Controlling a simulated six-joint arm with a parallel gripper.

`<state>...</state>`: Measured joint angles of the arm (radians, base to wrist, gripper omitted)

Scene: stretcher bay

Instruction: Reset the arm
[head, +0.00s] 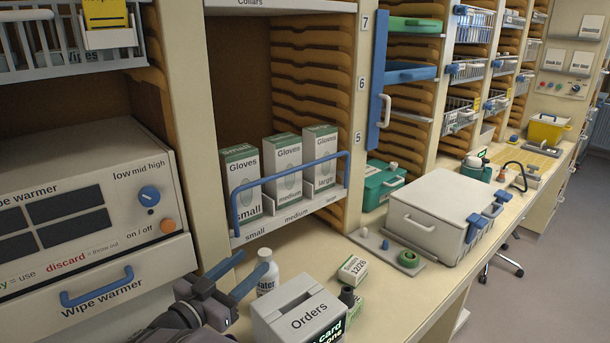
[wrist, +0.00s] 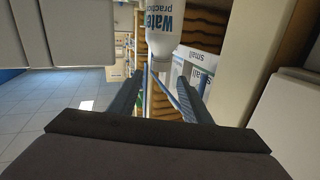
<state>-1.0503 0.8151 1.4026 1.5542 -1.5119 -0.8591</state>
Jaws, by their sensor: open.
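My gripper (head: 252,262) is low in the head view, over the counter just left of a white water bottle. Its two blue-grey fingers are apart with nothing between them. The water bottle (head: 267,273) stands upright on the counter behind the grey Orders box (head: 297,318). In the wrist view my gripper (wrist: 167,78) shows both fingers pointing away from the camera. The same bottle (wrist: 168,25) shows inverted beyond the fingertips there. I cannot tell whether a finger touches it.
The glove rack (head: 290,214) with three boxes stands in the shelf bay behind. The wipe warmer (head: 88,215) is at left. A small labelled box (head: 352,270), green tape roll (head: 408,258) and white case (head: 442,215) occupy the counter to the right.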

